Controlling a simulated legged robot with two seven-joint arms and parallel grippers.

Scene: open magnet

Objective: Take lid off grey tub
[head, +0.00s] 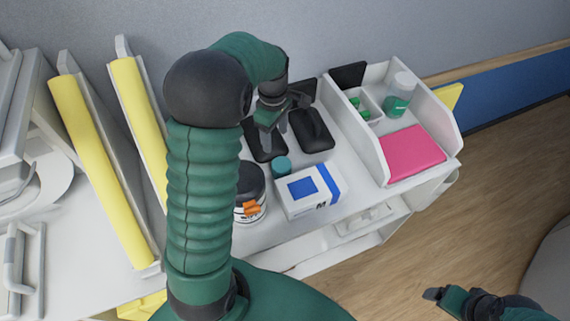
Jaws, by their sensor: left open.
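I cannot make out a clearly grey tub. A round tub with a dark lid (252,180) and a white label with orange marks stands behind my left arm, which hides part of it. Two dark, low objects lie on the white surface: one (312,131) in plain view, the other (263,152) partly under my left gripper. I cannot tell whether either is a tub or a lid. My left gripper (272,130) is open, pointing down above or beside the left dark object; contact is unclear. My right gripper (436,295) is at the lower right, away from the surface.
A white and blue box (308,189) and a small teal cylinder (282,167) stand in front. A white tray (372,145) at right holds a pink pad (412,153) and a clear bottle with green contents (398,95). Yellow-edged panels (97,165) stand at left.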

